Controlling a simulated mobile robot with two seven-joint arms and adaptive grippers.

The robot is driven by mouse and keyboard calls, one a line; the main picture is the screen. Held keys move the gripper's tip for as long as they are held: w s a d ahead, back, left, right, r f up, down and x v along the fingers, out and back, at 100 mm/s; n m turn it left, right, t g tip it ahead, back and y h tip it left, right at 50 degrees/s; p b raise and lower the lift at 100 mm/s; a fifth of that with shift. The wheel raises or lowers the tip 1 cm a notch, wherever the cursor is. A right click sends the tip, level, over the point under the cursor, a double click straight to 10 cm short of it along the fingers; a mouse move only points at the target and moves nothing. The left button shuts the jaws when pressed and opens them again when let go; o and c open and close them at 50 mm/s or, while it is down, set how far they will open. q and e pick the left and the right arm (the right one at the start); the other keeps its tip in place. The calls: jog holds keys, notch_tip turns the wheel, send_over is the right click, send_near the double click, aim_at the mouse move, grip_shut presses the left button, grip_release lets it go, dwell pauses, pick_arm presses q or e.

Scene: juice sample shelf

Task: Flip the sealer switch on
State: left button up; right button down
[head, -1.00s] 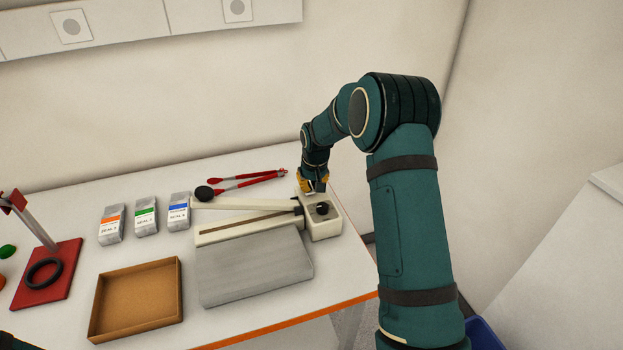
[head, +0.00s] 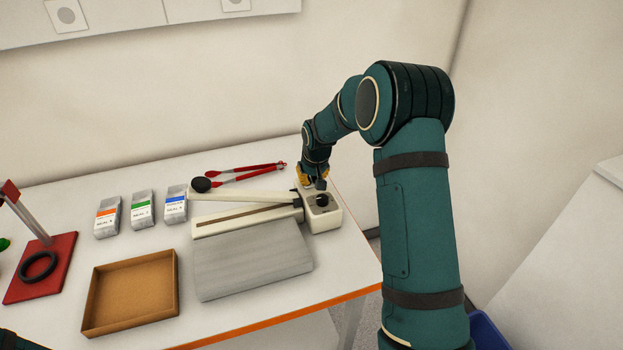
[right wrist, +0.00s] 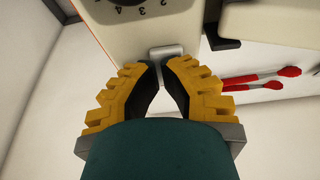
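The sealer stands near the table's right end, with a long cream arm (head: 245,197) ending in a black knob and a cream control box (head: 325,218) at its right end. The box also shows in the right wrist view (right wrist: 180,22), with a black numbered dial (right wrist: 130,5). A small grey switch (right wrist: 167,51) sits on the box's edge. My right gripper (head: 313,186) is at the back of the box. In the wrist view its fingertips (right wrist: 161,66) are close together, right at the switch; contact is unclear. They hold nothing visible. My left gripper is out of view.
Red-handled tongs (head: 245,173) lie behind the sealer. A grey plate (head: 250,262) lies in front of it. Three labelled pouches (head: 142,210), a brown tray (head: 130,325) and a red stand (head: 60,255) are to the left. The wall is close behind.

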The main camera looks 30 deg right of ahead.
jog(key=shift+w+d+r, duration=0.15)
jog(key=shift+w+r, duration=0.05)
jog(key=shift+w, duration=0.4)
notch_tip(320, 180, up, 4)
jog(key=p, duration=0.2)
jog(key=shift+s+f+p, duration=0.1)
jog(key=shift+s+p, duration=0.05)
jog(key=shift+p, duration=0.2)
jog(key=s+v, duration=0.2)
jog(key=v, duration=0.8)
jog(key=shift+a+f, duration=0.2)
jog(key=shift+f, duration=0.1)
